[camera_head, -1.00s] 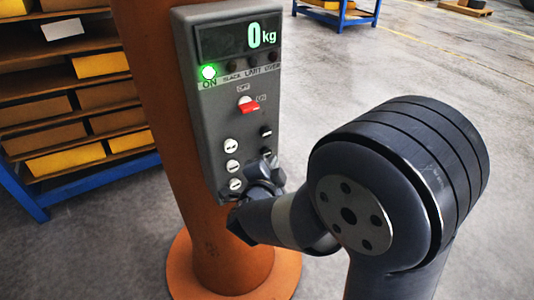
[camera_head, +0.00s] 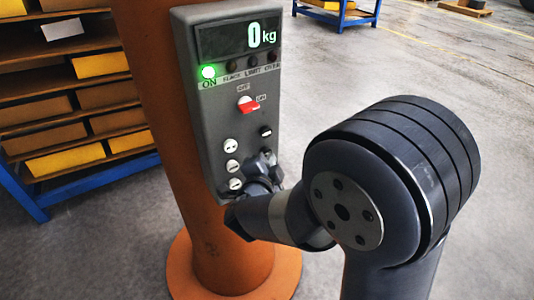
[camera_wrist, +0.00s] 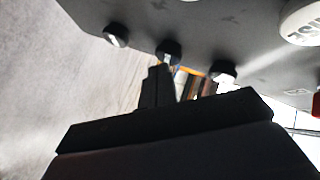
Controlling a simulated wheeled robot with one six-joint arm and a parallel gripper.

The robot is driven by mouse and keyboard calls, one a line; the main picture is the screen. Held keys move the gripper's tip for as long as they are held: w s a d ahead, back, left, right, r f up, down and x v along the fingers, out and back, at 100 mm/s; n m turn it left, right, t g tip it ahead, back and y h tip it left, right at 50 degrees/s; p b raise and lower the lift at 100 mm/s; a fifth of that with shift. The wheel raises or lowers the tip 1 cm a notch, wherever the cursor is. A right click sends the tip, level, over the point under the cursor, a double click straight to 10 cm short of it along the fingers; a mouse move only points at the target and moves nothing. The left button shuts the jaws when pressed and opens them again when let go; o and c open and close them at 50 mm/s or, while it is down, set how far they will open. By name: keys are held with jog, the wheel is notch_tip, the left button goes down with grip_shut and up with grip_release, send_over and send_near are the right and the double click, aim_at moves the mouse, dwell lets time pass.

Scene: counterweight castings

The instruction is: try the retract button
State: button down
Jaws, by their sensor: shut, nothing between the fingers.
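The grey control panel (camera_head: 216,110) is on an orange column, with a lit 0 kg display and a green ON lamp. Below a red switch (camera_head: 249,106) are white buttons (camera_head: 231,146) at left and dark buttons (camera_head: 265,131) at right. I cannot read which is the retract button. My gripper (camera_head: 266,162) is shut and empty, at the lower dark buttons, hiding part of that column. In the wrist view, its dark fingertips (camera_wrist: 160,72) are at the middle dark button (camera_wrist: 168,48). Dark buttons stand on either side (camera_wrist: 117,35). I cannot tell whether the tips touch it.
A white button (camera_wrist: 301,20) with part of the word RAISE shows at the wrist view's upper right. A blue-framed shelf (camera_head: 85,182) with yellow and brown boxes stands left of the orange column (camera_head: 160,70). The floor at right is largely open.

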jog(key=shift+w+a, duration=0.2)
jog(key=shift+w, duration=0.1)
dwell(2.5)
jog(key=shift+s, duration=0.1)
dwell(1.4)
jog(key=shift+s+d, duration=0.45)
jog(key=shift+s, duration=0.15)
jog(key=shift+s+d, duration=0.1)
jog(key=shift+s+d+b, duration=0.25)
jog(key=shift+s+d, duration=0.45)
jog(key=shift+s, duration=0.3)
jog(key=shift+s+d+b, duration=0.25)
jog(key=shift+s+d, duration=0.4)
jog(key=shift+s, duration=0.35)
